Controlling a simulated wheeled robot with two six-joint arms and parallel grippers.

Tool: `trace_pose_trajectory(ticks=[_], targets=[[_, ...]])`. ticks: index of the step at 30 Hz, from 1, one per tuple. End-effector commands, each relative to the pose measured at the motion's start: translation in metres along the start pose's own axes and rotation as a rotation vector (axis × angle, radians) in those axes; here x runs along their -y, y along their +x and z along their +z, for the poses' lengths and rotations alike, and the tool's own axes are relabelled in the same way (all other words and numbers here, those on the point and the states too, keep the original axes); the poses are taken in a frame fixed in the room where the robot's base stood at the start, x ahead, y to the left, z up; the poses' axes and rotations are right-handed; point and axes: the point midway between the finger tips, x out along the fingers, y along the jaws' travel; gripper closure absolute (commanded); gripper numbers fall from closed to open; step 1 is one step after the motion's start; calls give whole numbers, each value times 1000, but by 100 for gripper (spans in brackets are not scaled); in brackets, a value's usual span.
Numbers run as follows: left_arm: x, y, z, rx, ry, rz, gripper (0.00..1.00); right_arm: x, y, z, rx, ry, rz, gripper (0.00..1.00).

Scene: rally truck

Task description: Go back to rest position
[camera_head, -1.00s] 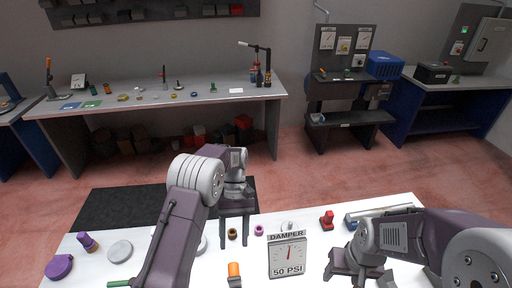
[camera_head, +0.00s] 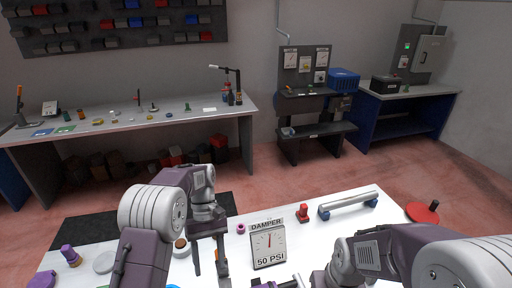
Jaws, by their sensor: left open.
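My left gripper (camera_head: 209,268) hangs fingers down over the near edge of the white table (camera_head: 312,238), left of the damper sign. Its two dark fingers are apart, with nothing seen held. An orange piece shows partly behind a finger. My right gripper (camera_head: 293,283) is low in the picture, just below the sign, mostly cut off by the bottom edge and its own arm. Its fingertips are not clear. The "DAMPER 50 PSI" sign (camera_head: 268,247) stands upright on the table between the arms.
Purple parts (camera_head: 70,255) and a grey disc (camera_head: 104,262) lie left.

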Motion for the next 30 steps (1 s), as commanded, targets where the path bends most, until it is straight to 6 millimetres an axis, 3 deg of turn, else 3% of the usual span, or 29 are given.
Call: trace_pose_trajectory(ticks=[5,11,17,22,26,30], targets=[[15,6,13,-43,-8,26,48,0,24,2,0,0,0,42],[38,33,23,-160,29,77,48,-1,51,5,0,0,0,42],[63,96,25,-380,169,127,48,-2,78,8,0,0,0,42],[75,138,21,-553,357,111,48,-2,75,8,0,0,0,42],[66,128,2,-665,440,111,48,-2,74,8,0,0,0,42],[65,126,1,-675,461,106,48,-2,75,8,0,0,0,42]])
